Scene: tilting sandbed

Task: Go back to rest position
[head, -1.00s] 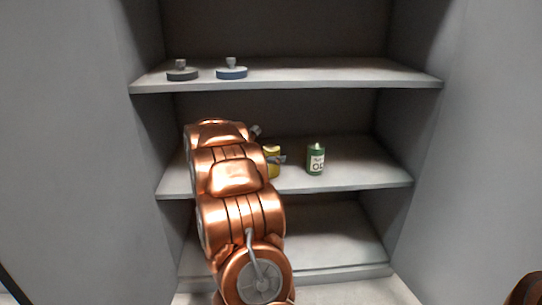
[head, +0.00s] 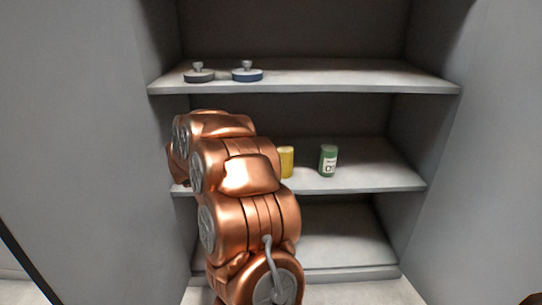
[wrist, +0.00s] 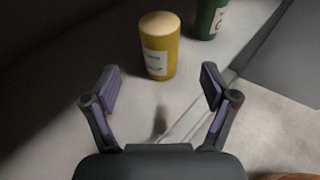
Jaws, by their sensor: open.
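My gripper (wrist: 158,90) is open and empty in the wrist view, its two fingers spread apart. A yellow can (wrist: 160,45) with a white label stands upright on the shelf just beyond the fingertips, apart from them. In the head view the yellow can (head: 286,162) stands on the middle shelf (head: 385,178), partly hidden by my copper arm. The gripper itself is hidden behind the arm in the head view.
A green can (head: 328,160) with a white label stands right of the yellow one; it also shows in the wrist view (wrist: 209,18). Grey cabinet walls flank the shelves.

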